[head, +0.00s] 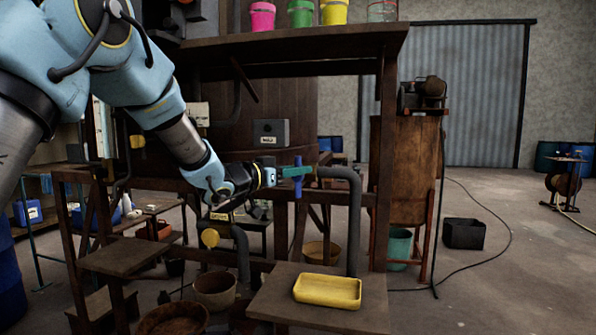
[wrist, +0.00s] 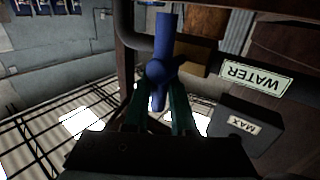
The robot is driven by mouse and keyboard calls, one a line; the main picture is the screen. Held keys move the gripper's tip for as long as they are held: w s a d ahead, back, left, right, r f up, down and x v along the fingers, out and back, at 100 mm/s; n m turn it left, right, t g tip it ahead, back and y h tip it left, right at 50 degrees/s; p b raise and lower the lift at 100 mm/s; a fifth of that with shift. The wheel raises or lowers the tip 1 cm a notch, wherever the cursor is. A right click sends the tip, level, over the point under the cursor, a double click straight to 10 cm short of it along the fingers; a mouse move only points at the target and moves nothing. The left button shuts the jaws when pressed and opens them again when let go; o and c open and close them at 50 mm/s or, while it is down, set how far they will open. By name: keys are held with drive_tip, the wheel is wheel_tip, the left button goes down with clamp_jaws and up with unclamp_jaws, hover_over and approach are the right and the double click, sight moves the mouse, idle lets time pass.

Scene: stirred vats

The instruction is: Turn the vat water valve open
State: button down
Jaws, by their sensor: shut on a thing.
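The blue water valve handle (head: 298,215) stands upright in the head view, at the near end of a dark bent pipe (head: 354,215). In the wrist view the blue handle (wrist: 166,35) has a rounded hub and a long arm pointing up the picture. My gripper (head: 296,172) reaches in from the left with green fingers closed on the handle near its hub. The wrist view shows the fingers (wrist: 160,98) on either side of the blue part. A white WATER label (wrist: 255,76) is beside the valve. The fingers hide part of the hub.
A grey box (head: 271,133) is mounted on the vat just above my gripper; its MAX label (wrist: 243,125) shows in the wrist view. A yellow tray (head: 328,291) lies on the wooden platform below. A wooden shelf (head: 300,45) with several coloured buckets overhangs.

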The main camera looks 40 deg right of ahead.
drive_tip(key=shift+w+f+b, duration=0.1)
drive_tip(key=shift+b, duration=0.2)
drive_tip(key=n+b, duration=0.1)
drive_tip(key=n+h+b, duration=0.2)
drive_tip(key=shift+w+a+f+n+t+b, duration=0.25)
drive_tip(key=shift+f+n+t+b, duration=0.05)
drive_tip(key=shift+t, duration=0.1)
drive_tip(key=n+t+b, duration=0.4)
drive_tip(key=n+b, duration=0.1)
drive_tip(key=n, duration=0.2)
drive_tip(key=f+n+t+b, duration=0.1)
drive_tip(key=n+t+b, duration=0.3)
drive_tip(key=n, duration=0.3)
drive_tip(key=w+n+t+h+b, duration=0.1)
drive_tip(key=n+t+b, duration=0.3)
drive_tip(key=n+b, duration=0.2)
drive_tip(key=shift+a+f+n+t+b, duration=0.2)
drive_tip(key=shift+a+n+t+b, duration=0.15)
drive_tip(key=shift+b, duration=0.25)
drive_tip(key=shift+n+t, duration=0.25)
drive_tip(key=shift+n, duration=0.2)
drive_tip(key=c, duration=0.8)
unclamp_jaws()
drive_tip(key=shift+r, duration=0.1)
drive_tip(key=shift+o, duration=0.2)
